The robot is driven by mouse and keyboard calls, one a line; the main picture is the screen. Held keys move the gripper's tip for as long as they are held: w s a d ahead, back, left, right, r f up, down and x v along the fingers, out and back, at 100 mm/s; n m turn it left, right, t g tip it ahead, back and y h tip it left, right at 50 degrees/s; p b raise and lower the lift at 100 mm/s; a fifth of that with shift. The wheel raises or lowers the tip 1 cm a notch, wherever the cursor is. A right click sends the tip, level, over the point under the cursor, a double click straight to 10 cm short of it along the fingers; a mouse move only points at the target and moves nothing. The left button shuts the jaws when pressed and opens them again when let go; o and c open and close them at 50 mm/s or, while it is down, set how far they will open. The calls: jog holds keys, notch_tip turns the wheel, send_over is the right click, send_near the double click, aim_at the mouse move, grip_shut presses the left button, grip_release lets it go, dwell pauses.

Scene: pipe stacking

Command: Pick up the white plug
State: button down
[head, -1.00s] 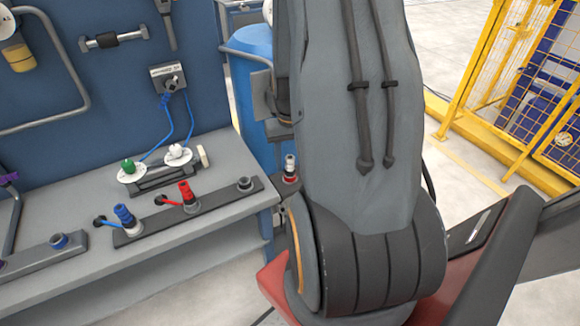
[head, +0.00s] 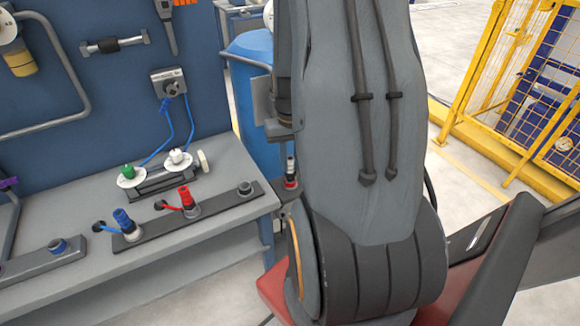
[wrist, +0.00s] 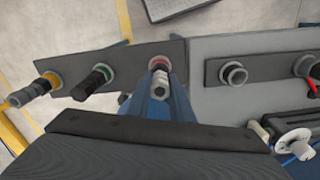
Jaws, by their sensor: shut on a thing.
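The white plug (wrist: 160,82) stands in a red-ringed socket (wrist: 159,63) on a dark strip in the wrist view. My gripper (wrist: 164,92) has blue fingers reaching up from the dark gripper body, closed around the plug. In the head view the plug (head: 290,168) shows as a small upright piece on a red base, just left of my arm. My fingers cannot be made out there, and a dark part of my wrist is just above the plug.
On the same strip are a black plug in a green-ringed socket (wrist: 97,79) and a grey plug in a yellow-ringed one (wrist: 38,90). A red plug (head: 187,199) and a blue plug (head: 125,220) stand on the grey bench (head: 215,160). A yellow fence (head: 490,95) is at right.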

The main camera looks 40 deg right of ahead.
notch_tip(320, 180, up, 9)
jog(key=shift+f+b, duration=0.2)
jog(key=shift+b, duration=0.6)
jog(key=shift+r, duration=0.1)
notch_tip(320, 180, up, 8)
jog(key=p, duration=0.7)
